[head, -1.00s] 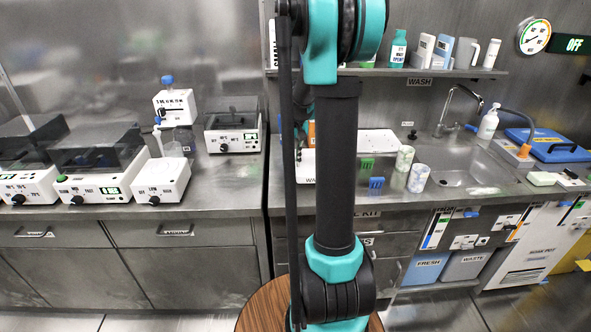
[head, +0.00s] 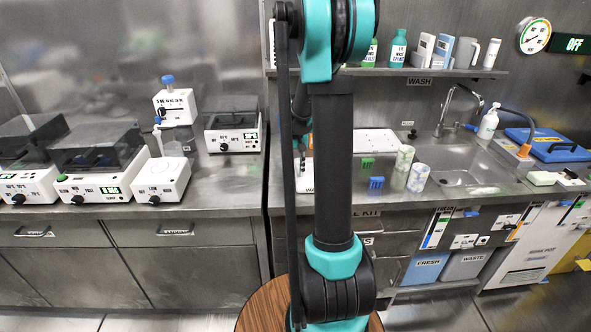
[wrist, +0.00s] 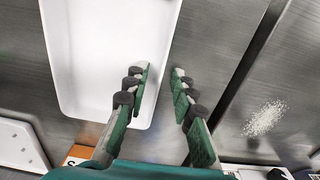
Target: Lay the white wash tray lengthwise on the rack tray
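The white wash tray (wrist: 105,45) is a shallow rectangular tray on the steel counter, filling the upper left of the wrist view. In the head view only a sliver of it (head: 306,181) shows beside my arm. My gripper (wrist: 163,72) is open at the tray's right side. Its left finger overlaps the tray's inside and its right finger is outside the rim. I cannot tell whether either touches. A white slab with dotted edges, probably the rack tray (head: 378,139), lies further right at the back; a corner shows in the wrist view (wrist: 18,145).
A dark gap (wrist: 240,80) separates the two counters. Green (head: 367,162) and blue (head: 376,184) small racks and two patterned cylinders (head: 404,157) stand near the sink (head: 465,168). Bench devices (head: 161,179) line the left counter. A shelf (head: 430,72) hangs above.

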